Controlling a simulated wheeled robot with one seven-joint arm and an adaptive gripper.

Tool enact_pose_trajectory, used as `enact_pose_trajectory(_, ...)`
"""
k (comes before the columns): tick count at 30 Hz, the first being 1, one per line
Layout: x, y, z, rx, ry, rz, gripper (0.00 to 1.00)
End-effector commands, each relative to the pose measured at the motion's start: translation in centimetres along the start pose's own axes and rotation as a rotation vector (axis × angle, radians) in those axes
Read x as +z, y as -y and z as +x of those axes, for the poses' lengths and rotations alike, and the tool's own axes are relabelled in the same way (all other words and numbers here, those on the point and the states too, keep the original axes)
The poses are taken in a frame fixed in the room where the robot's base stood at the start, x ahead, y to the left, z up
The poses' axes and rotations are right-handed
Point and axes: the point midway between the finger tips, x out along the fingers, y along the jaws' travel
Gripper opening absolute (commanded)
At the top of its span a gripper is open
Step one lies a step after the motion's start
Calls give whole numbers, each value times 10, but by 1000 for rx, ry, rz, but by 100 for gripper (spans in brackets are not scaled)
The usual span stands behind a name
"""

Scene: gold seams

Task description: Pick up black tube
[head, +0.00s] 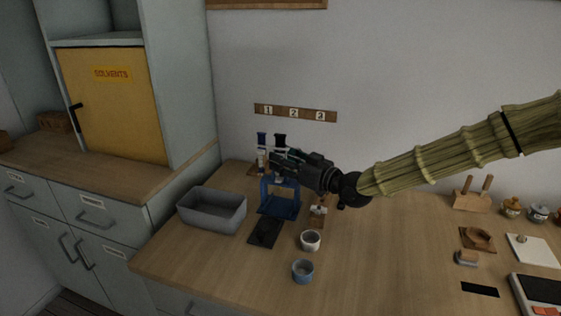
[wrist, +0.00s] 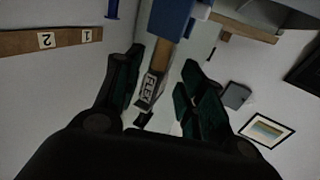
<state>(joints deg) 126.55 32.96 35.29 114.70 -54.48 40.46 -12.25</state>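The black tube, with a black cap (head: 280,139), stands upright behind my gripper in the head view; its lower part is hidden. In the wrist view, which looks turned over, a labelled tube (wrist: 151,86) with a dark end lies between my fingers. My gripper (head: 277,158) is at the tube's height, reaching in from the right. In the wrist view my gripper (wrist: 163,62) has its fingers apart on either side of the tube, with a gap on the right. Contact on the left is unclear.
A blue stand (head: 280,200) is below my gripper. A grey bin (head: 212,211) stands left. A numbered strip (head: 295,113) is on the wall. The table's middle right is clear.

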Motion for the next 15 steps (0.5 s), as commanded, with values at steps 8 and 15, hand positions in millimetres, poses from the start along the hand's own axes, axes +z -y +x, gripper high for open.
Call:
enact_pose_trajectory(8,0,0,24,0,0,-1,40)
enact_pose_trajectory(15,0,0,23,0,0,-1,24)
